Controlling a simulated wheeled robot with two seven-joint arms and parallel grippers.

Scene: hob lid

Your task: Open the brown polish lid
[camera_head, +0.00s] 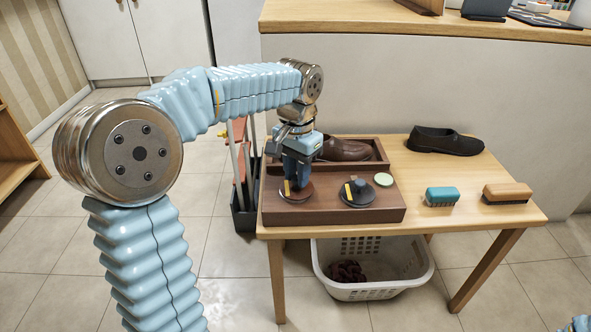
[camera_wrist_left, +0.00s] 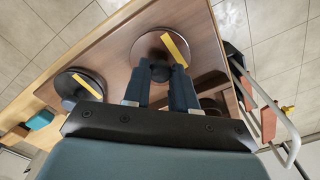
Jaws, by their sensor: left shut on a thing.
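The brown polish lid (camera_head: 306,193) is a round brown disc with a yellow stripe, at the left front of the dark wooden tray (camera_head: 388,216). My left gripper (camera_head: 297,181) points down over it, its dark blue fingers shut on the lid's knob. In the left wrist view, the fingers (camera_wrist_left: 159,82) close around the dark knob of the brown lid (camera_wrist_left: 150,45). I cannot tell whether the lid is raised. A black polish lid (camera_head: 363,199) with a yellow stripe sits to its right, and also shows in the wrist view (camera_wrist_left: 72,80).
A brown shoe (camera_head: 345,149) is in the tray's rear. A black shoe (camera_head: 445,141), a teal brush (camera_head: 441,194) and a wooden brush (camera_head: 508,191) stand on the table. A white basket (camera_head: 375,288) is underneath.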

